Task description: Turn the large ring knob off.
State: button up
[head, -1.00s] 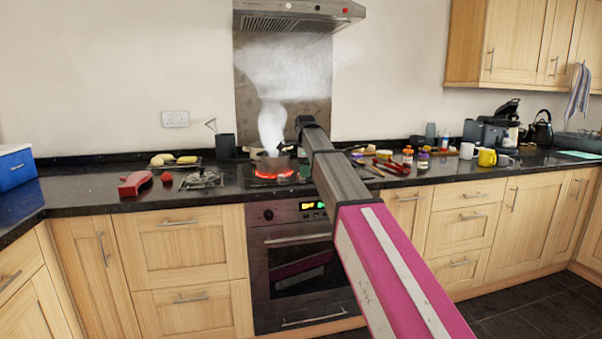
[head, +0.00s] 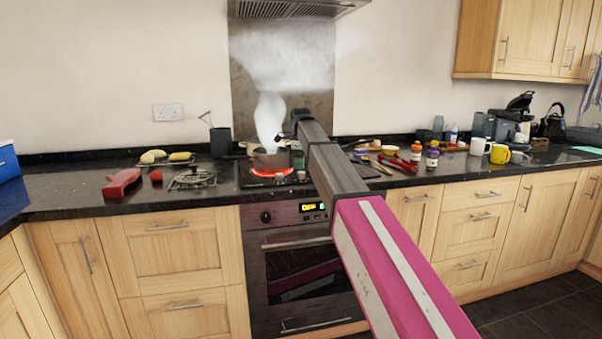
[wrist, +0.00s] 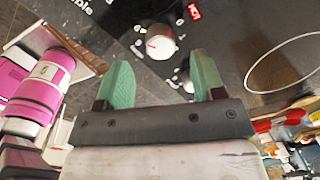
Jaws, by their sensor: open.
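A silver round knob (wrist: 160,42) with a red mark sits on the black hob (wrist: 235,30), just beyond and between my fingertips in the wrist view. A second pale knob (wrist: 187,82) is partly hidden by my right finger. My gripper (wrist: 160,62) is open, with two green fingers and nothing between them; whether it touches the hob is unclear. In the head view a large ring (head: 272,172) glows red under a steaming pan (head: 271,158). Small knobs (head: 280,178) show in front of it. My arm hides much of the hob's right side there.
A red display (wrist: 195,12) is lit beside the knob. Bottles (head: 416,152), mugs (head: 499,154) and utensils crowd the counter right of the hob. A red object (head: 122,183) and a metal stand (head: 192,178) lie left. The oven (head: 290,270) is below.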

aim_at(301, 172)
jog(key=shift+w+f, duration=0.1)
jog(key=shift+f, duration=2.1)
jog(key=c, duration=0.9)
